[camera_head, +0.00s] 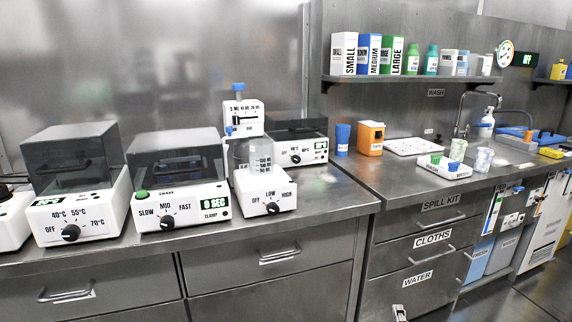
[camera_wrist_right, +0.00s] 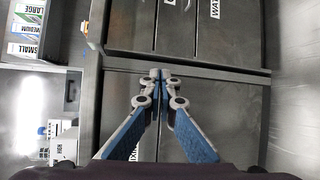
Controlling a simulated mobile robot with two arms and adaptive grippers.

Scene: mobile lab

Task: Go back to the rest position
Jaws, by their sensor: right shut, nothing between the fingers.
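My right gripper (camera_head: 399,312) shows only as a small tip at the bottom edge of the head view, in front of the water drawer. In the right wrist view my right gripper (camera_wrist_right: 160,74) is shut, its blue-padded fingers meeting at the tips with nothing between them. It points at the steel cabinet fronts (camera_wrist_right: 205,100) and appears apart from them. My left gripper is in neither view.
Labelled drawers (camera_head: 415,290) lie below. A shelf (camera_head: 410,78) holds boxes and bottles. Floor (camera_head: 520,300) shows clear at the lower right.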

